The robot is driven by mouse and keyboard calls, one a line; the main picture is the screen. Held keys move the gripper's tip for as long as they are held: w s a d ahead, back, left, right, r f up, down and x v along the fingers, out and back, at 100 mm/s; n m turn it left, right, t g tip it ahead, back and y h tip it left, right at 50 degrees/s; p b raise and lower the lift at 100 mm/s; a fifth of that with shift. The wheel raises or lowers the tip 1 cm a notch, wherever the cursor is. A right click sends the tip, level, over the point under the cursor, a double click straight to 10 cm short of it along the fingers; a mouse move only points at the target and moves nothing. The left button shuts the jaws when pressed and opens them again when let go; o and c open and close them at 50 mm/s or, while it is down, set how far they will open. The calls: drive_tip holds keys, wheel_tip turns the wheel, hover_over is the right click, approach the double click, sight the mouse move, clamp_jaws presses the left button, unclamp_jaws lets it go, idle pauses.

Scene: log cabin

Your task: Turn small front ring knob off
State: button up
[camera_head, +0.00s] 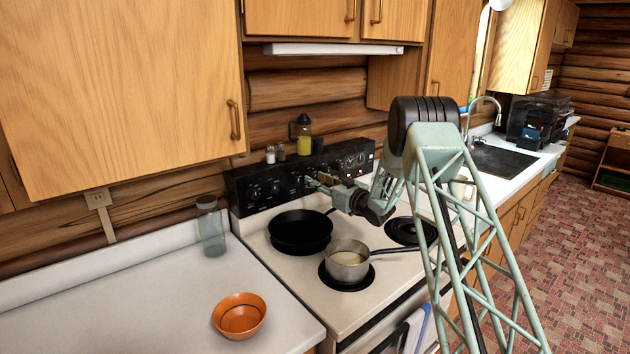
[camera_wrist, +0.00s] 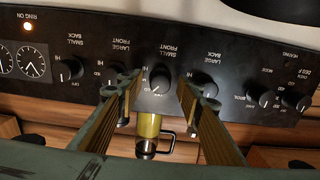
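The small front ring knob (camera_wrist: 160,79) is a black dial on the black stove panel (camera_wrist: 235,60). In the wrist view its label reads upside down. I cannot clearly read where its pointer stands. My gripper (camera_wrist: 158,84) is open, with one finger on each side of this knob. The fingertips are close to the panel; I cannot tell if they touch the knob. In the head view my gripper (camera_head: 314,183) reaches the stove panel (camera_head: 262,190) and hides the knob.
The large front knob (camera_wrist: 118,74) and large back knob (camera_wrist: 206,86) flank my fingers closely. A saucepan (camera_head: 346,270) sits on the front burner, and a black skillet (camera_head: 300,233) behind it. An orange bowl (camera_head: 239,317) and glass jar (camera_head: 211,230) stand on the left counter.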

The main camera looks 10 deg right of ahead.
drive_tip(key=shift+w+a, duration=0.3)
drive_tip(key=shift+w, duration=0.2)
drive_tip(key=c, duration=0.8)
drive_tip(key=shift+n+b, duration=0.5)
drive_tip(key=shift+b, duration=0.3)
drive_tip(key=shift+c, duration=0.2)
drive_tip(key=n+b, duration=0.6)
drive_tip(key=b, duration=0.2)
drive_tip(key=shift+n+b, duration=0.4)
drive_tip(key=o, duration=0.8)
drive_tip(key=shift+d, duration=0.1)
